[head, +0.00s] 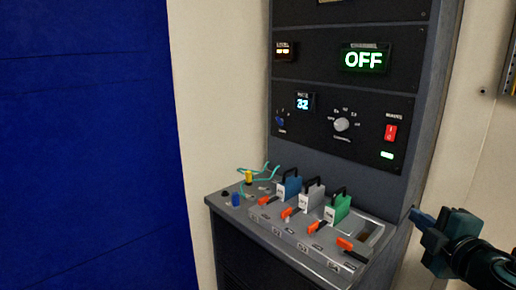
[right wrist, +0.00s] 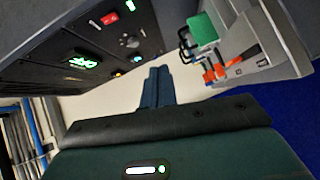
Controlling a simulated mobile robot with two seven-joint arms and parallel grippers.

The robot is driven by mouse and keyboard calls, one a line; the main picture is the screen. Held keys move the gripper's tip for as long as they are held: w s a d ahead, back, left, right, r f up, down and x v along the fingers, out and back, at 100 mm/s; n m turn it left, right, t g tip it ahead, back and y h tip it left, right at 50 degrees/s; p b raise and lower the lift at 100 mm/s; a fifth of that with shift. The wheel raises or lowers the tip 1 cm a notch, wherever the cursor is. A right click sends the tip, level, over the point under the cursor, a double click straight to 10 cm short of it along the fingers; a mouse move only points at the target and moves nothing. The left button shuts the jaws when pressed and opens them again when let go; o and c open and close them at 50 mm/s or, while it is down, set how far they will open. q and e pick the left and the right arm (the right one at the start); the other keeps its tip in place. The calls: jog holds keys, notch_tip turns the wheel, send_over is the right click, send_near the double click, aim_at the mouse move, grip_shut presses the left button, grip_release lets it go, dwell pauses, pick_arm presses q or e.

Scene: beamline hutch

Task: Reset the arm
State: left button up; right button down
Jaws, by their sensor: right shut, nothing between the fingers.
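My right gripper (head: 418,217) is at the right of the head view, beside the right edge of the dark equipment rack (head: 350,172). Its fingers are together and empty; the right wrist view shows the closed blue fingers (right wrist: 157,88) pointing away over a pale wall. They appear apart from the rack. My left gripper is not in view.
The rack's ledge (head: 222,200) holds blue (head: 289,188), grey (head: 311,196) and green (head: 338,209) handled blocks with orange-red levers in front. A yellow piece (head: 248,177) with teal cord lies left. A blue panel (head: 85,140) fills the far left.

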jog(key=s+a+f+m+g+y+p, duration=0.1)
jog(key=s+a+f+m, duration=0.15)
jog(key=f, duration=0.45)
jog(key=s+a+f+m+g+y, duration=0.1)
jog(key=s+a+f+m+g, duration=0.1)
jog(key=a+f, duration=0.3)
jog(key=s+a+f+m+g+y+p, duration=0.1)
jog(key=s+a+f+m, duration=0.15)
jog(key=f, duration=0.55)
jog(key=s+a+f+m+g+p, duration=0.1)
jog(key=s+a+f+m+g, duration=0.1)
jog(key=s+a+f+m, duration=0.4)
jog(key=s+a+f, duration=0.4)
jog(key=s, duration=0.2)
